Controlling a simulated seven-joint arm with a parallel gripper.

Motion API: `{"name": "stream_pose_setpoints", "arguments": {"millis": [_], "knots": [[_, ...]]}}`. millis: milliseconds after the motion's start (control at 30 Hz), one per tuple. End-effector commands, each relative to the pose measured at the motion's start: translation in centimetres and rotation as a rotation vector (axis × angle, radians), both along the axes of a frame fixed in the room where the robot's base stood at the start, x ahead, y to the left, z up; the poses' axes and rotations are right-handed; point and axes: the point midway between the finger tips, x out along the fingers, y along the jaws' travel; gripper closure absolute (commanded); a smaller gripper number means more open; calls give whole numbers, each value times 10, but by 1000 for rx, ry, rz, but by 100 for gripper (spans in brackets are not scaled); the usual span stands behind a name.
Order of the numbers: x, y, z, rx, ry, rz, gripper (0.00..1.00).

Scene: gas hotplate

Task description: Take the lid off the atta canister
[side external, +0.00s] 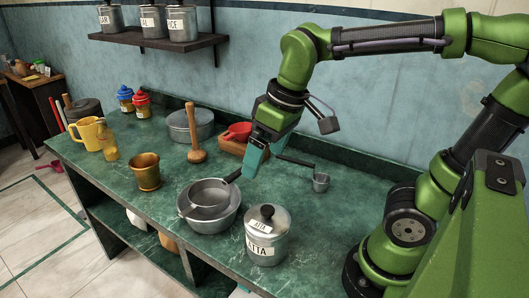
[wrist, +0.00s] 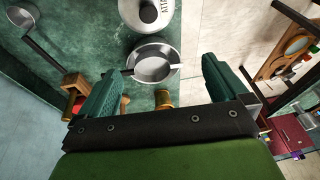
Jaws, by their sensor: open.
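The atta canister (side external: 266,250) is a grey metal cylinder with a white ATTA label, standing upright near the counter's front edge. Its lid (side external: 281,221) is on it, with a round black knob (side external: 267,211) on top and a small label. In the wrist view the canister's lid (wrist: 130,14) is cut by the top edge, with the dark knob (wrist: 149,13) showing. My gripper (side external: 258,160) is open and empty, with teal fingers pointing down above the counter, behind and higher than the canister. In the wrist view its fingers (wrist: 163,68) are spread wide.
A steel pan (side external: 183,206) stands left of the canister, its handle reaching toward my gripper. A brass mortar (side external: 146,172), wooden pestle (side external: 196,150) and wooden box (side external: 231,146) with a red item stand farther back. A ladle (side external: 321,183) lies right; counter around it is clear.

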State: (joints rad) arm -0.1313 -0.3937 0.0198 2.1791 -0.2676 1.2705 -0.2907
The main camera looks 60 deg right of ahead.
Motion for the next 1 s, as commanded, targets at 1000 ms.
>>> {"name": "stream_pose_setpoints", "arguments": {"millis": [1000], "knots": [[-7, 0, -85, -158, 243, 369, 0]]}}
